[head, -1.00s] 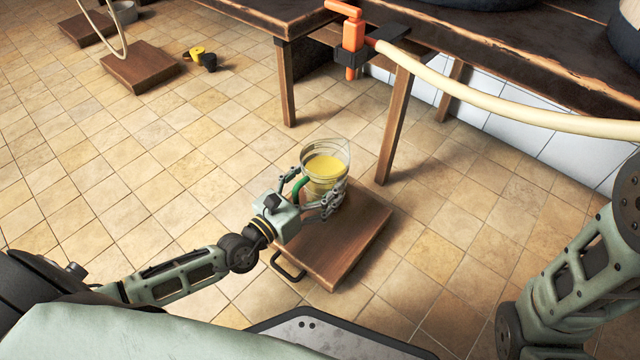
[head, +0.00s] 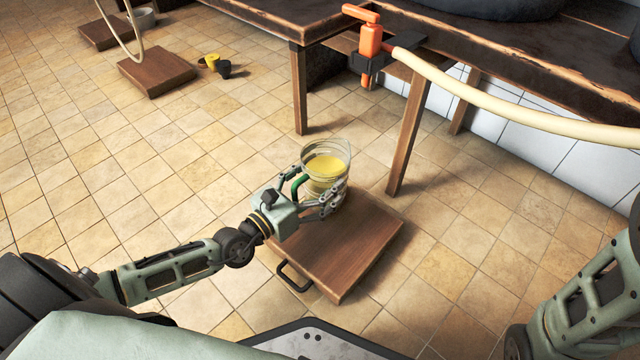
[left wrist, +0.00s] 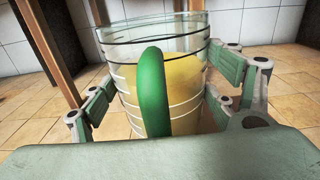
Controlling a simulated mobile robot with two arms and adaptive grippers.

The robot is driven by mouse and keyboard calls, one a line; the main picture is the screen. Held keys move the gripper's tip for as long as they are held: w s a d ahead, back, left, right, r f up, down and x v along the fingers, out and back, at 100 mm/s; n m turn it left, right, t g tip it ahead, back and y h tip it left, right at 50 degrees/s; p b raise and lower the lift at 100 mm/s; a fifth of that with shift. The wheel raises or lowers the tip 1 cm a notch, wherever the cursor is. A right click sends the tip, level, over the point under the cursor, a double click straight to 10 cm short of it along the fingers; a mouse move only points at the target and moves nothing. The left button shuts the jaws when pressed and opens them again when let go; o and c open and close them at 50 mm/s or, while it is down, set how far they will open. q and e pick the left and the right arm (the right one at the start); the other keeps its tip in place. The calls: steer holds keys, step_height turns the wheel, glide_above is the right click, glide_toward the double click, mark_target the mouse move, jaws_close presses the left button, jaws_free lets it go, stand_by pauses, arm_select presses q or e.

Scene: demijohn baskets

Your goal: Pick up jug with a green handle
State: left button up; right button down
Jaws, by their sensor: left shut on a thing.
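The jug (head: 327,168) is clear glass with a green handle and holds yellow liquid. In the head view it is upright over the far left part of a wooden board; I cannot tell whether it touches the board. My left gripper (head: 318,199) is shut on the jug, with its fingers on both sides of the glass. In the left wrist view the jug (left wrist: 185,75) fills the middle, with its green handle (left wrist: 153,92) facing the wrist. Its base is hidden behind the gripper body. My right gripper is out of view; only my right arm shows at the right edge.
The wooden board (head: 350,245) has a black handle (head: 293,276). A table (head: 500,50) with wooden legs stands behind, with an orange tap (head: 370,45) and a cream hose (head: 500,108). Another board (head: 157,72) and a yellow-black object (head: 215,65) lie far left. Tiled floor between is clear.

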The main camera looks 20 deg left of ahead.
arm_select(q)
steer(key=shift+w+a+r+b, duration=0.2)
steer(key=shift+a+r+b, duration=0.05)
steer(key=shift+a, duration=0.2)
steer(key=shift+w+a+r+b, duration=0.15)
steer(key=shift+a+r+b, duration=0.1)
steer(key=shift+a, duration=0.15)
